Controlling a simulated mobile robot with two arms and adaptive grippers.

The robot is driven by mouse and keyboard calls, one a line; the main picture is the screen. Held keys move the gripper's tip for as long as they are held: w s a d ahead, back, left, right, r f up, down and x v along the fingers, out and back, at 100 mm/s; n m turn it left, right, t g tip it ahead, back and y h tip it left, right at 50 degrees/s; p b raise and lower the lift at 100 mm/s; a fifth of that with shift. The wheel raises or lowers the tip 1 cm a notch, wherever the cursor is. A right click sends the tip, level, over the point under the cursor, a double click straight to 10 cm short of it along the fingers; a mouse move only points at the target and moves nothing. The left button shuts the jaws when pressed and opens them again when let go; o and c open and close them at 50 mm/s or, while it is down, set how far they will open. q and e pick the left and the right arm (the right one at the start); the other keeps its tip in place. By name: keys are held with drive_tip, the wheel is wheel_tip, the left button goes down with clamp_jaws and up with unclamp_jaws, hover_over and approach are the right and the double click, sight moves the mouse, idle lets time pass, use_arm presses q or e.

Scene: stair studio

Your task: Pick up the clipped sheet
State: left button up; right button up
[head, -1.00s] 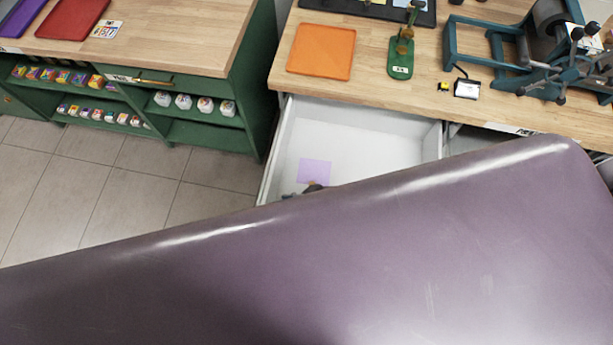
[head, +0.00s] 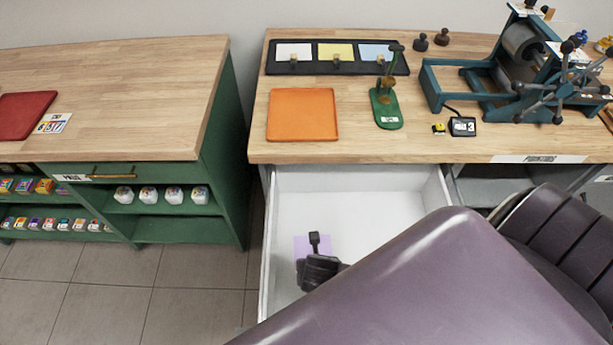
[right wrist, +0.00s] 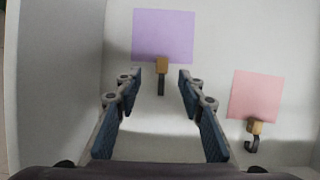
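A purple sheet (right wrist: 163,35) lies on the pale drawer floor, with a clip (right wrist: 161,75) of tan block and dark stem at its near edge. A pink sheet (right wrist: 255,95) with a tan block and dark hooked clip (right wrist: 254,130) lies to its right; it does not show in the head view. My right gripper (right wrist: 158,78) is open and empty, its fingers on either side of the purple sheet's clip; the height gap is unclear. In the head view my right gripper (head: 315,262) covers part of the purple sheet (head: 300,246). My left gripper is not in view.
The open white drawer (head: 268,240) has walls around the gripper. Above it the bench holds an orange tray (head: 302,114), a green stand (head: 386,110), a blue press (head: 470,85) and a black board (head: 312,68) with three clipped sheets. A green cabinet (head: 225,150) stands left.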

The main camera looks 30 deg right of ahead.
drive_tip(key=shift+s+b+x, duration=0.15)
drive_tip(key=shift+b+x, duration=0.05)
drive_tip(key=shift+x, duration=1.7)
drive_tip(key=shift+s+b+x, duration=0.15)
drive_tip(key=shift+s+x, duration=0.05)
drive_tip(key=shift+x, duration=1.7)
drive_tip(key=shift+c, duration=0.3)
drive_tip(key=c, duration=0.8)
